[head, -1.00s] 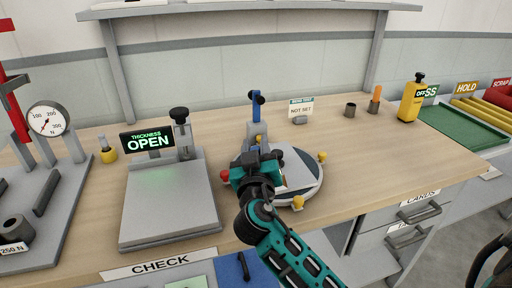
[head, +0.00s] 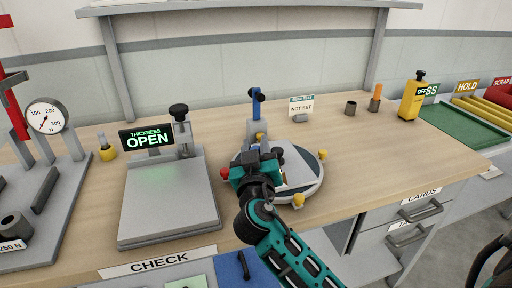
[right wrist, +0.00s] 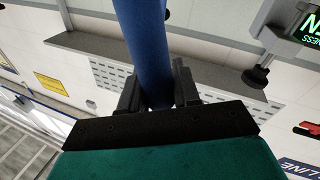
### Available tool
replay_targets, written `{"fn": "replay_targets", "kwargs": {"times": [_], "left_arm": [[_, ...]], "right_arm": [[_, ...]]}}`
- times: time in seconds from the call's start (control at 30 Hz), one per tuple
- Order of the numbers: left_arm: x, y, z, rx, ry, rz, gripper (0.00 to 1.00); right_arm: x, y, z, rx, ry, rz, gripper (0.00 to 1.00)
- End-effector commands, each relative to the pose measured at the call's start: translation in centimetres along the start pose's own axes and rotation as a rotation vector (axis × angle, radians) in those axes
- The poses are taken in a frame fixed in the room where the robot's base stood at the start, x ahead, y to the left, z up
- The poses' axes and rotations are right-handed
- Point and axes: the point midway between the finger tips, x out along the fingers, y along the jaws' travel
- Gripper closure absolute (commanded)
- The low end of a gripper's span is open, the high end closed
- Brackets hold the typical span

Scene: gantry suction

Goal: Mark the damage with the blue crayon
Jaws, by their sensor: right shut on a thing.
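My right gripper (head: 262,158) is over the left part of a round white turntable-like fixture (head: 312,190) on the bench. In the right wrist view its jaws (right wrist: 158,95) are shut on a thick blue cylinder, the blue crayon (right wrist: 150,50). In the head view the crayon is mostly hidden by the gripper. A pale grey panel (head: 302,163) lies on the fixture, partly covered by my gripper. I cannot make out the damage, nor whether the crayon touches the panel. My left gripper is not in view.
Yellow knobs (head: 298,200) and a red knob (head: 225,173) ring the fixture. A blue post (head: 257,106) stands behind it. The thickness gauge (head: 168,205) reading OPEN is at left. A NOT SET sign (head: 301,106) and a yellow bottle (head: 411,101) stand behind.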

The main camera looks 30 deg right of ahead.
Motion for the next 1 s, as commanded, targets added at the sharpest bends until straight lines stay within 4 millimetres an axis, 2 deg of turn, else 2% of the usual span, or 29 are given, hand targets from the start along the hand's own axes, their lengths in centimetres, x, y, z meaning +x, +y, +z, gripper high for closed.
{"fn": "replay_targets", "kwargs": {"times": [1.0], "left_arm": [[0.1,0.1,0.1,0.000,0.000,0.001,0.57]], "right_arm": [[0.6,1.8,0.9,-0.002,-0.004,0.001,0.99]]}}
